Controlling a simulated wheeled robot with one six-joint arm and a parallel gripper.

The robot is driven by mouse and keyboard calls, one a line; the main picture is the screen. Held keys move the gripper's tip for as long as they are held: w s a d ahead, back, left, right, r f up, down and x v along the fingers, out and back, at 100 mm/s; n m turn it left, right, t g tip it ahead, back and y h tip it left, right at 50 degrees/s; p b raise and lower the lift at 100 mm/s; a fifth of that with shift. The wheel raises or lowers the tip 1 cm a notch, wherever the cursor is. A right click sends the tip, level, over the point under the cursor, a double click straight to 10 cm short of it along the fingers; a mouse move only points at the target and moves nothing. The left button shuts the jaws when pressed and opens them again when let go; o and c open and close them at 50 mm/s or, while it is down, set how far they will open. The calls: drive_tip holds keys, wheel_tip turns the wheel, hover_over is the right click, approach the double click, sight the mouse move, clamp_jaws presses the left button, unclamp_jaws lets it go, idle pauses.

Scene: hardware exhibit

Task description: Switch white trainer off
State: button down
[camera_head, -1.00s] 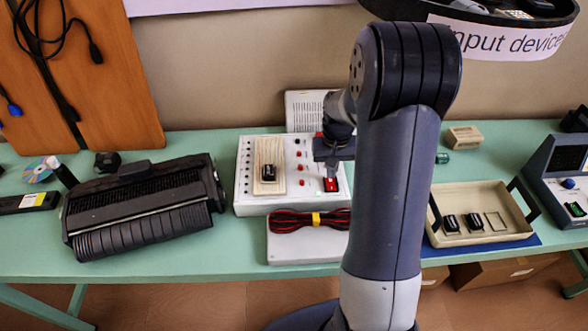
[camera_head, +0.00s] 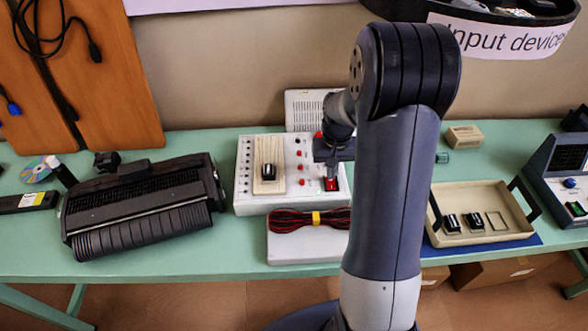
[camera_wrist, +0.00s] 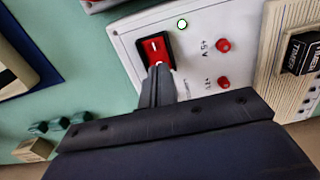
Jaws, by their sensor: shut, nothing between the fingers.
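The white trainer (camera_head: 243,187) stands on the green bench in the head view, left of my arm. Its red rocker switch (camera_head: 331,184) sits at the front right of its top panel. In the wrist view the red rocker switch (camera_wrist: 153,47) sits in a black frame and shows a white line mark. A green-ringed lamp (camera_wrist: 182,24) is beside it on the white panel. My gripper (camera_wrist: 158,68) is shut and empty, its fingertips at the near edge of the rocker. Whether they touch it I cannot tell. In the head view my gripper (camera_head: 331,168) is over the switch.
A wooden block with a black timer module (camera_head: 268,170) lies on the trainer. A red-black cable bundle (camera_head: 300,220) lies in front. A black printer-like unit (camera_head: 140,205) stands left, and a beige tray (camera_head: 480,238) with black modules right.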

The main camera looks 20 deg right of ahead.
drive_tip(key=shift+f+b, duration=0.4)
drive_tip(key=shift+f, duration=0.2)
idle(0.3)
drive_tip(key=shift+r+p, duration=2.55)
drive_tip(key=shift+r, duration=1.05)
drive_tip(key=shift+f, duration=0.2)
wheel_tip(320, 180, down, 7)
drive_tip(key=b, duration=0.5)
drive_tip(key=shift+r, duration=0.15)
drive_tip(key=shift+r, duration=0.1)
